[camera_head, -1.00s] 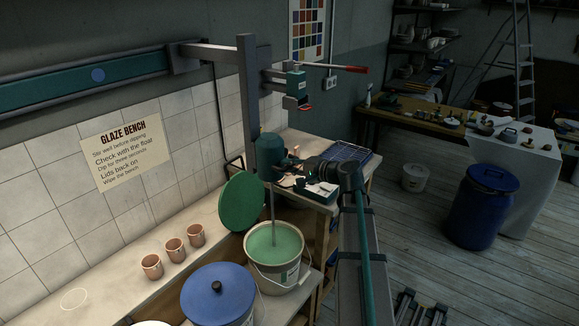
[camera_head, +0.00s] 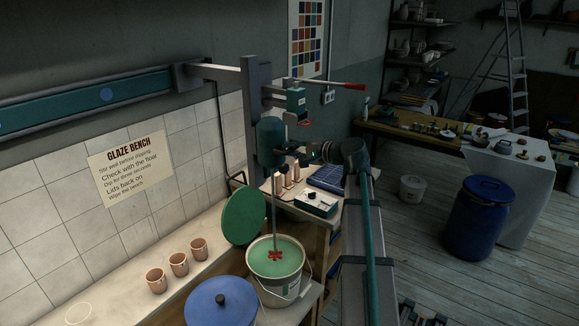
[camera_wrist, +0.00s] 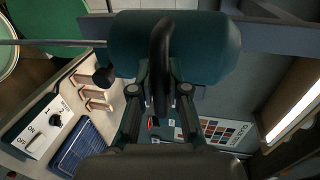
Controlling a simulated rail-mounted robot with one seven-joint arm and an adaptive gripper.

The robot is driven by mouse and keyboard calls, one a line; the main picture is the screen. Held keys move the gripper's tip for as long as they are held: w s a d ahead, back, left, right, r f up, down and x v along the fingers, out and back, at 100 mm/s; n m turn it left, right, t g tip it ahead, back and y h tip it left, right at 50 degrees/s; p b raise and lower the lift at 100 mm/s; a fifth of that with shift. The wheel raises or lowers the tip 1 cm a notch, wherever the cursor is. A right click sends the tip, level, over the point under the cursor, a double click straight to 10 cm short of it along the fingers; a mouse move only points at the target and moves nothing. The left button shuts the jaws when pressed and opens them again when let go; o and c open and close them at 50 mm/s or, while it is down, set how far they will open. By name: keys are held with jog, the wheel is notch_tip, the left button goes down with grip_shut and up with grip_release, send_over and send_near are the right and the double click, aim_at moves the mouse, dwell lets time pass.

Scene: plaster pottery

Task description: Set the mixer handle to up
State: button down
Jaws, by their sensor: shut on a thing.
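The mixer (camera_head: 270,140) is a dark green motor on a grey vertical post, with a thin shaft running down to a red impeller (camera_head: 275,256) at the surface of the green glaze in the bucket (camera_head: 281,290). My gripper (camera_head: 297,154) is at the right side of the motor. In the wrist view my gripper (camera_wrist: 160,105) is shut on the dark curved mixer handle (camera_wrist: 162,60), which stands out from the motor (camera_wrist: 215,42). A red-tipped lever (camera_head: 345,85) sits higher on the post.
A switch box (camera_head: 315,202) and a blue rack (camera_head: 328,177) lie on the bench below my gripper. A green lid (camera_head: 244,216) leans behind the bucket. A blue-lidded tub (camera_head: 221,302) and three cups (camera_head: 178,263) stand to the left.

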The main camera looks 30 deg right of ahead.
notch_tip(320, 180, up, 7)
jog(key=shift+w+r+p, duration=0.1)
jog(key=shift+r+p, duration=0.1)
jog(key=shift+p, duration=0.45)
jog(key=c, duration=1.1)
grip_release()
jog(key=shift+r, duration=0.1)
jog(key=shift+c, duration=0.2)
jog(key=shift+d, duration=0.1)
jog(key=shift+s+d, duration=0.1)
jog(key=shift+s, duration=0.3)
jog(key=v, duration=1.1)
